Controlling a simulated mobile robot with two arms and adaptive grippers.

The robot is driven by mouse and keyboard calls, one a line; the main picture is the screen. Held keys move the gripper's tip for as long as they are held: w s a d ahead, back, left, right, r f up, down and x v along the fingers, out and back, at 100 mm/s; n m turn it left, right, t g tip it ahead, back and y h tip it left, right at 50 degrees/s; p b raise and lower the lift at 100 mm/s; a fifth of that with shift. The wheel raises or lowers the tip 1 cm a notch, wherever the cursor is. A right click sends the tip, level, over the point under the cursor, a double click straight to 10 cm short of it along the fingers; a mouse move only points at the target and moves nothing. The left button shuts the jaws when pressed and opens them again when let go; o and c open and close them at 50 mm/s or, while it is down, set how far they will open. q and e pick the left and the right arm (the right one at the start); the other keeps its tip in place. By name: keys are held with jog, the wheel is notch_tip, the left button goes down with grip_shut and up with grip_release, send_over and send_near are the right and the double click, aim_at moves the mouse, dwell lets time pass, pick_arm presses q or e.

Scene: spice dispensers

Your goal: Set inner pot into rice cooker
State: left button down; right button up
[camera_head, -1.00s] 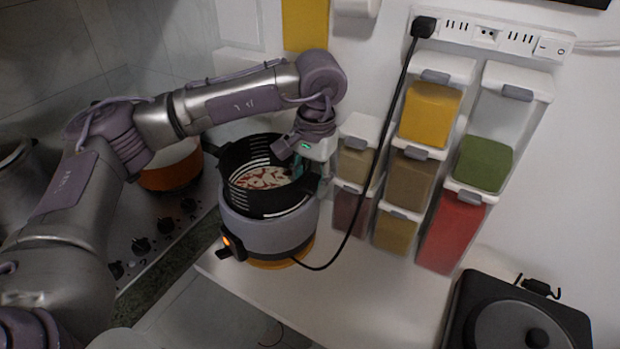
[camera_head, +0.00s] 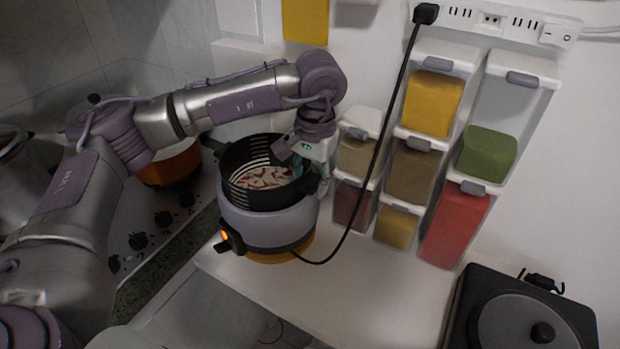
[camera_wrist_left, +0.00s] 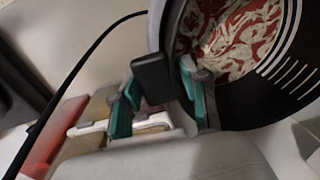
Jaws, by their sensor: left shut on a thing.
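The black inner pot (camera_head: 250,155), with slotted upper wall and red-and-white food inside, sits in the mouth of the grey rice cooker (camera_head: 268,228). Its rim stands above the cooker's rim. My left gripper (camera_head: 304,166) is at the pot's right side, shut on its handle. In the left wrist view the teal fingers (camera_wrist_left: 160,105) lie on both sides of the black handle (camera_wrist_left: 153,78), and the pot (camera_wrist_left: 265,110) fills the upper right. How far the pot is seated at the back is hidden. My right gripper is not in view.
Spice dispensers (camera_head: 408,172) stand close to the right of the cooker. A black cord (camera_head: 385,130) runs from the power strip (camera_head: 500,22) down to the cooker. An orange pot (camera_head: 170,168) is on the stove at left. The counter (camera_head: 370,290) in front is clear.

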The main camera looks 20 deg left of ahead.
pick_arm(q)
jog(key=shift+f+b, duration=1.05)
jog(key=shift+f, duration=0.2)
